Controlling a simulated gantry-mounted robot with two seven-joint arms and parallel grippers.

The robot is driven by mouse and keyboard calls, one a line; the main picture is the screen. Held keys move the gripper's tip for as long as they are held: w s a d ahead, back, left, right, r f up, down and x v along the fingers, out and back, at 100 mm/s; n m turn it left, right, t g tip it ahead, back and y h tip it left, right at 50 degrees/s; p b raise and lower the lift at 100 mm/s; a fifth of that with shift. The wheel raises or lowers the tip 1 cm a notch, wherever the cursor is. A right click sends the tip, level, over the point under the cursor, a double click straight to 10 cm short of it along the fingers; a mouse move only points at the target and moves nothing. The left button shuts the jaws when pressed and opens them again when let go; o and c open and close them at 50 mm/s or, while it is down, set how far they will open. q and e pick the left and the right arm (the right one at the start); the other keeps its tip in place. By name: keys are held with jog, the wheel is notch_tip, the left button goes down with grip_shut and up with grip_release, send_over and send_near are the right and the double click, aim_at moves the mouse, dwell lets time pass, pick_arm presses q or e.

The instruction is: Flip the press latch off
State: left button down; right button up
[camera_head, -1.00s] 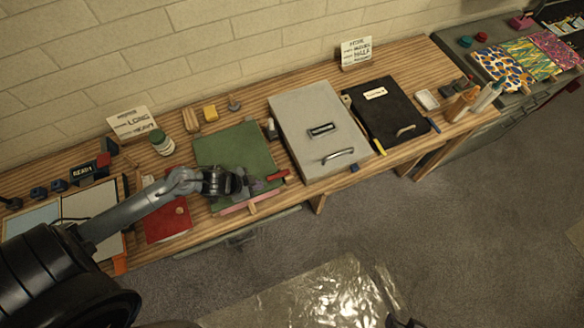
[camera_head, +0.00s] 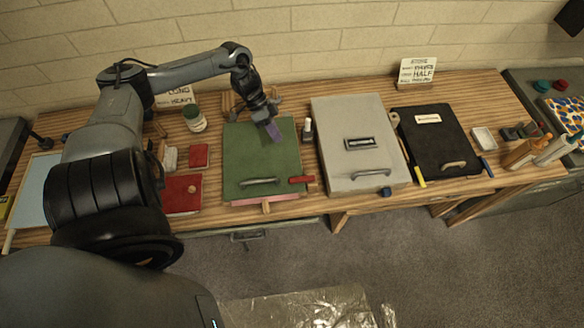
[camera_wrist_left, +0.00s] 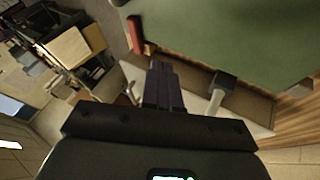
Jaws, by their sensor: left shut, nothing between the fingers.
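The green press lid (camera_head: 247,150) lies flat on the bench, with a dark handle (camera_head: 259,182) near its front edge. A small red tab (camera_head: 301,179), which looks like the latch, sits at its front right corner. The red tab also shows in the left wrist view (camera_wrist_left: 135,34), beside the green lid (camera_wrist_left: 235,35). My left gripper (camera_head: 274,133) is shut and empty, over the right, far part of the green lid and apart from the red tab. Its closed fingers (camera_wrist_left: 163,85) point toward the red tab's side. My right gripper is not in view.
A small bottle (camera_head: 307,129) stands close right of the gripper, between the green lid and a grey box (camera_head: 345,133) with a handle. A black case (camera_head: 436,145) lies farther right. Red blocks (camera_head: 181,195) lie left. A jar (camera_head: 195,119) stands behind.

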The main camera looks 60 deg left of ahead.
pick_arm(q)
send_near(291, 173)
jog(key=w+f, duration=0.1)
jog(key=w+d+f, duration=0.1)
jog(key=w+f, duration=0.1)
jog(key=shift+d+f+b, duration=0.15)
jog(key=shift+f+b, duration=0.1)
jog(key=shift+b, duration=0.15)
jog(key=d, duration=0.1)
jog(key=d+p, duration=0.1)
jog(key=shift+s+d+f, duration=0.25)
jog(key=shift+s+d, duration=0.1)
jog(key=shift+d, duration=0.05)
jog(key=shift+s+d+f+p, duration=0.1)
jog(key=shift+s+d+p, duration=0.1)
jog(key=shift+d+p, duration=0.4)
jog(key=shift+d, duration=0.15)
